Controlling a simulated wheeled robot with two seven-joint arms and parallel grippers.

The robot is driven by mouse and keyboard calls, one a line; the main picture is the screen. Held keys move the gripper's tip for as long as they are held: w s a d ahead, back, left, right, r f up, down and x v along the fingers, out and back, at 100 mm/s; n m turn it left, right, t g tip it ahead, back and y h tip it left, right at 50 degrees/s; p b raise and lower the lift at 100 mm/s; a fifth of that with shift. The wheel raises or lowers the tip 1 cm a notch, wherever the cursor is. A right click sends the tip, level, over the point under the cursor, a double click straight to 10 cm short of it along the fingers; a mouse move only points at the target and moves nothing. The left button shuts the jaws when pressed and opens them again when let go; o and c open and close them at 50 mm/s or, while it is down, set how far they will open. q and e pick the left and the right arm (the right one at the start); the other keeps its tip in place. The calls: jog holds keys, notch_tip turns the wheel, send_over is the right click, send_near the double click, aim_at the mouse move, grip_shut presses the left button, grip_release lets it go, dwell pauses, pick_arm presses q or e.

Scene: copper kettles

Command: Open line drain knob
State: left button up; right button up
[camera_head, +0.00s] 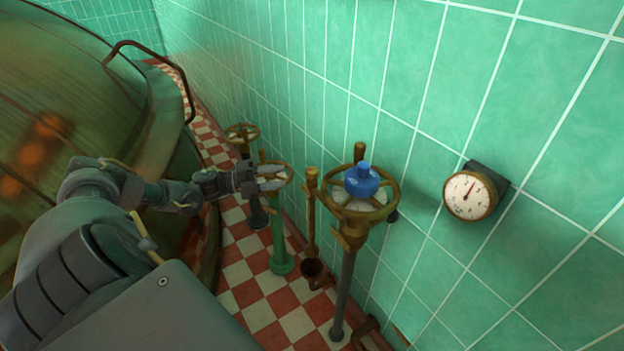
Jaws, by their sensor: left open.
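Several brass handwheels on posts stand along the tiled wall; no label shows which one is the line drain knob. The nearest handwheel (324,196) has a blue knob (361,181) at its hub and a dark post. A second handwheel (287,172) sits on a green post (280,235). A third handwheel (241,131) is farther back on a dark post. My left gripper (272,178) is open, its pale fingers overlapping the second wheel in the picture. I cannot tell whether they touch it. The fingers hide part of that wheel. My right gripper is out of view.
A round gauge (470,196) is mounted on the green wall (440,80) at right. A large copper kettle (60,110) with a curved handle (165,58) fills the left. A brass pipe (311,215) stands between the posts. Checkered floor (262,300) shows between kettle and wall.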

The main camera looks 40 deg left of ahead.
aim_at(312, 172)
pick_arm(q)
jog(key=p+x, duration=0.2)
jog(key=x, duration=0.9)
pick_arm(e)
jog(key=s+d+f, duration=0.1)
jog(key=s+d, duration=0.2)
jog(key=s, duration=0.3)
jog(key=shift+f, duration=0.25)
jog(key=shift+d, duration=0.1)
pick_arm(q)
grip_shut()
